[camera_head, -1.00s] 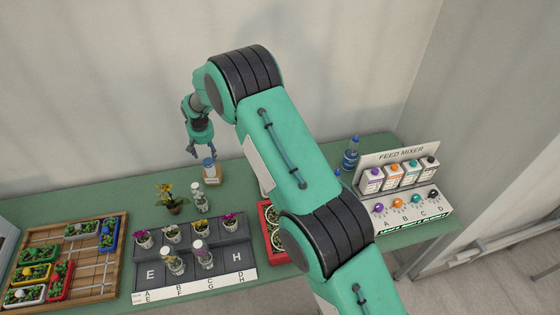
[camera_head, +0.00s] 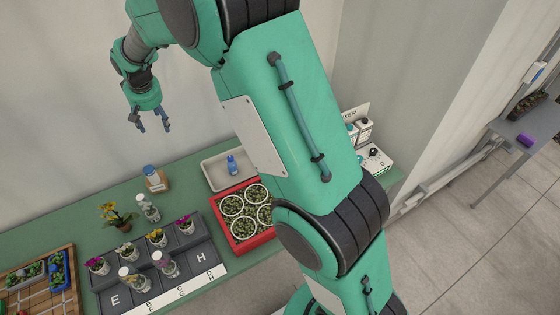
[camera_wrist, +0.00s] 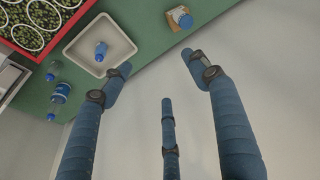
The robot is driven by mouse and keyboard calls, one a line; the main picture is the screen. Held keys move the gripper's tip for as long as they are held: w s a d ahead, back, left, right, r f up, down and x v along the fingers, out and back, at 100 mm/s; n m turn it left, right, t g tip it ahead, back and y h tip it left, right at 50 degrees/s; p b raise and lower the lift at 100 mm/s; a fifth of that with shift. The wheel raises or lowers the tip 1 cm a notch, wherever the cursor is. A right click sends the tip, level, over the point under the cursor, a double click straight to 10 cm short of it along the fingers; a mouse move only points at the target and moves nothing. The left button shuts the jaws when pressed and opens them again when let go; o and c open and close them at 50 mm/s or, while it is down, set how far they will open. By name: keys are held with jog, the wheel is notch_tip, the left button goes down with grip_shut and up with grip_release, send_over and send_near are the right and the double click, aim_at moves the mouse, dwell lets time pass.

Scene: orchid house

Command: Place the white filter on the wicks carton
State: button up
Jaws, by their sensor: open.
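A red crate (camera_head: 240,242) of round pots is in front. A yellow-flowered plant (camera_head: 119,217), a clear bottle (camera_head: 148,208) and a lettered rack (camera_head: 195,275) stand left. The feed mixer is mostly hidden by my arm.

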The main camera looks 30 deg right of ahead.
jog(key=s+d+r+t, duration=0.1)
jog(key=s+d+r, duration=0.6)
jog(key=s+r, duration=0.3)
jog(key=s+d+r, duration=0.6)
jog(key=s+r, duration=0.2)
jog(key=s, duration=0.4)
jog(key=s+d, duration=0.3)
jog(key=s, duration=1.1)
jog(key=s+d+m+t, duration=0.1)
jog(key=s+d, duration=0.3)
jog(key=s, duration=0.9)
jog(key=shift+s+d+f+m+h, duration=0.15)
jog(key=shift+s+f+m+h, duration=0.15)
jog(key=shift+s, duration=0.05)
jog(key=shift+f, duration=0.1)
notch_tip(320, 180, down, 16)
jog(key=b, duration=1.6)
jog(key=shift+f+b, duration=0.2)
jog(key=shift+b, duration=0.15)
jog(key=shift+r, duration=0.1)
